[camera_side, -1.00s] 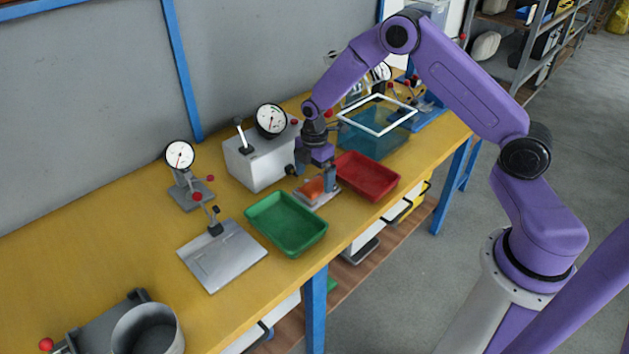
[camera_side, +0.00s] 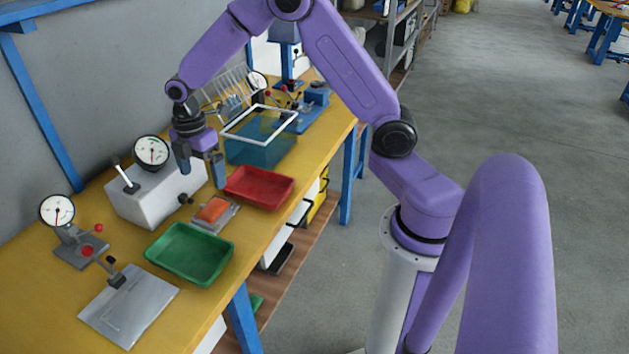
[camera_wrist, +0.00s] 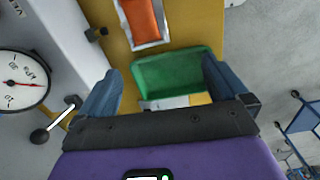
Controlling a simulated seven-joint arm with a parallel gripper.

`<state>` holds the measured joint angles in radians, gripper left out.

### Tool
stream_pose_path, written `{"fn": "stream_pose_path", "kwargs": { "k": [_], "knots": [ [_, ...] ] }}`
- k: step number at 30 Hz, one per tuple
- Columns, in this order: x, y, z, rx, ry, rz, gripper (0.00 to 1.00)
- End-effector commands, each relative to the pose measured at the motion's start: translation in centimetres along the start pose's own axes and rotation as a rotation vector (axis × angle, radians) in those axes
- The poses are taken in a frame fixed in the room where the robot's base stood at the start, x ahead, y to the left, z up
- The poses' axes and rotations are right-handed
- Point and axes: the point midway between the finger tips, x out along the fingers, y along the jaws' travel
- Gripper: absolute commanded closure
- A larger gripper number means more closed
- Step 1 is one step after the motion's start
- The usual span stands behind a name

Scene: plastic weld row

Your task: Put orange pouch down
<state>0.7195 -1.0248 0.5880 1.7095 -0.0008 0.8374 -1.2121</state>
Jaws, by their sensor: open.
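The orange pouch (camera_side: 212,209) lies flat on a small grey metal plate (camera_side: 228,217) on the yellow bench, between the green tray and the red tray. In the wrist view the pouch (camera_wrist: 141,20) shows at the top, on its silvery plate (camera_wrist: 152,44). My gripper (camera_side: 202,180) is open and empty, above and a little behind the pouch, apart from it. In the wrist view its two blue-grey fingers (camera_wrist: 163,85) are spread wide, with nothing between them.
A green tray (camera_side: 190,254) and a red tray (camera_side: 259,187) flank the plate. A grey box with a dial gauge (camera_side: 158,196) stands close to my gripper. A teal bin (camera_side: 260,150) with a white frame is farther back. Another metal plate (camera_side: 128,305) lies in front.

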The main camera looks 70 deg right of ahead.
Motion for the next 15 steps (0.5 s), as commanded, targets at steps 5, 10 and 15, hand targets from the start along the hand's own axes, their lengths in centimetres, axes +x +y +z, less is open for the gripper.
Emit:
{"fn": "stream_pose_path", "kwargs": {
  "k": [5,10,15],
  "knots": [
    [-4.4,-8.5,-4.2,0.09,0.008,0.009,0.0],
    [-7.2,-17.2,-5.3,0.195,0.017,0.01,0.0],
    [-8.4,-25.2,-3.9,0.298,0.023,0.006,0.0]
  ]
}}
